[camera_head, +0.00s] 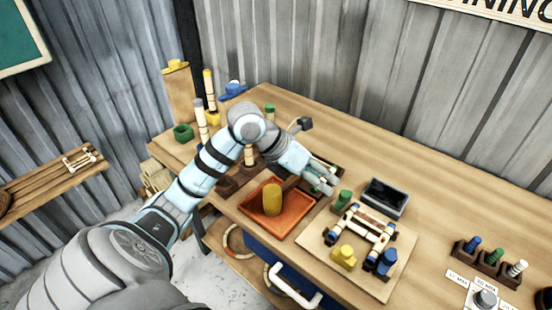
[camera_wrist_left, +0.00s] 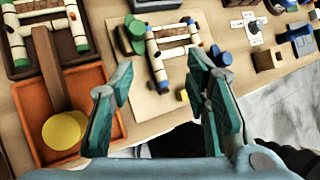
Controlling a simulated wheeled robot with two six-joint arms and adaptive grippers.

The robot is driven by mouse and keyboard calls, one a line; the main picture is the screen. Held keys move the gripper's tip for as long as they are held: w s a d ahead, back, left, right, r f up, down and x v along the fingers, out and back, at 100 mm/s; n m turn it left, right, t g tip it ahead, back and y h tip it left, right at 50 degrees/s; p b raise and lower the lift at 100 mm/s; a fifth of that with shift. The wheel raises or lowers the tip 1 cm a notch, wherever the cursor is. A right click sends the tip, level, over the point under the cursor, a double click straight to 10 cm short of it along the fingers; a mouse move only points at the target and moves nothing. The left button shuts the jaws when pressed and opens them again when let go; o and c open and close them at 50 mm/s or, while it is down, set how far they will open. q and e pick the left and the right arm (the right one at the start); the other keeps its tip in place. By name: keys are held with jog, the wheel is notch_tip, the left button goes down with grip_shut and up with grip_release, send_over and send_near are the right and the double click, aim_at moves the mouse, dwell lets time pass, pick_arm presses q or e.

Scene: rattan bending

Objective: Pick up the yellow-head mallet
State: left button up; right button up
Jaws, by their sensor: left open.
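The yellow-head mallet (camera_head: 272,199) lies in the orange tray (camera_head: 297,221), its yellow head up and its brown handle running toward the back edge. In the left wrist view the mallet's yellow head (camera_wrist_left: 63,130) and brown handle (camera_wrist_left: 47,68) show at the left. My left gripper (camera_head: 326,183) is over the table, to the right of the mallet in the head view. In the left wrist view its teal fingers (camera_wrist_left: 158,70) are spread wide with nothing held between them, and the mallet is outside them. My right gripper is not in view.
A board (camera_head: 376,276) with a bamboo frame and coloured clamps stands right of the tray. A dark box (camera_head: 386,197) is behind it. Pegs in dark blocks (camera_head: 487,262) are at the far right. The table's back right is clear.

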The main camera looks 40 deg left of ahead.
pick_arm(q)
jog(key=a+n+y, duration=0.1)
jog(key=a, duration=0.3)
jog(key=s+a+f+g+y+b, duration=0.1)
jog(key=a+y, duration=0.1)
jog(key=a, duration=0.2)
jog(key=s+a+f+n+g+y, duration=0.1)
jog(key=a+y, duration=0.1)
jog(key=a, duration=0.2)
jog(key=shift+a+n+b, duration=0.1)
jog(key=shift+n+b, duration=0.2)
jog(key=shift+b, duration=0.05)
jog(key=b, duration=0.5)
send_over(284, 186)
jog(key=s, duration=0.3)
jog(key=f, duration=0.6)
jog(key=shift+w+d, duration=0.2)
jog(key=x, duration=0.6)
jog(key=shift+a+f, duration=0.1)
jog(key=shift+a, duration=0.1)
grip_shut()
